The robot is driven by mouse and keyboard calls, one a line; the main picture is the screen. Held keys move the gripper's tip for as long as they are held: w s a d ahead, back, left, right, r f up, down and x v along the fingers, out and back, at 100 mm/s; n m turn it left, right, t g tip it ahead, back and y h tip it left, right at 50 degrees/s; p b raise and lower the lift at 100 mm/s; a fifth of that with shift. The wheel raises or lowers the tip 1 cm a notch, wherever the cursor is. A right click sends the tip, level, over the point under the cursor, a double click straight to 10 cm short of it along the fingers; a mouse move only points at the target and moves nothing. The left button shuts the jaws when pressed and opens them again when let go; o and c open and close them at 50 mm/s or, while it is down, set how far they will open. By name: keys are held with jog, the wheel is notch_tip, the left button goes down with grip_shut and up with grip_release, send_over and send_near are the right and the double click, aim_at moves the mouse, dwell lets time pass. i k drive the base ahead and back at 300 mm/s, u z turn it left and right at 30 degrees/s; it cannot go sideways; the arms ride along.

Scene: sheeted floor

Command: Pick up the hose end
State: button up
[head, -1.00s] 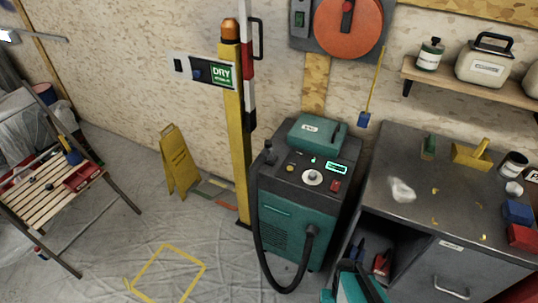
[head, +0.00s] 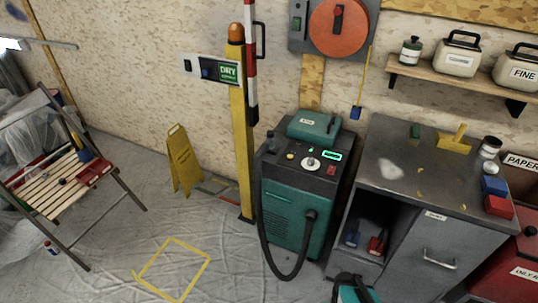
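A black hose (head: 263,240) hangs in a loop on the teal and dark machine (head: 290,225). One end of the hose meets a dark upright fitting (head: 271,143) at the machine's top left. The other end runs up to a dark elbow (head: 310,215) on the machine's front. I cannot tell which end comes loose. The loop's bottom hangs close to the floor. A teal and black part shows at the bottom edge, likely mine. My gripper's fingers are not in view.
A yellow post (head: 241,140) stands left of the machine, and a grey cabinet (head: 395,235) stands right. A yellow floor sign (head: 184,165) and slatted chair (head: 60,190) are further left. The sheeted floor inside the yellow taped square (head: 172,268) is clear.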

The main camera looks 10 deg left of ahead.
aim_at(273, 149)
jog(key=k, duration=0.8)
jog(key=u, duration=0.3)
jog(key=i, duration=0.6)
jog(key=u, duration=0.7)
jog(key=i, duration=0.65)
jog(key=u, duration=0.6)
jog(key=i, duration=0.8)
jog(key=u, duration=0.3)
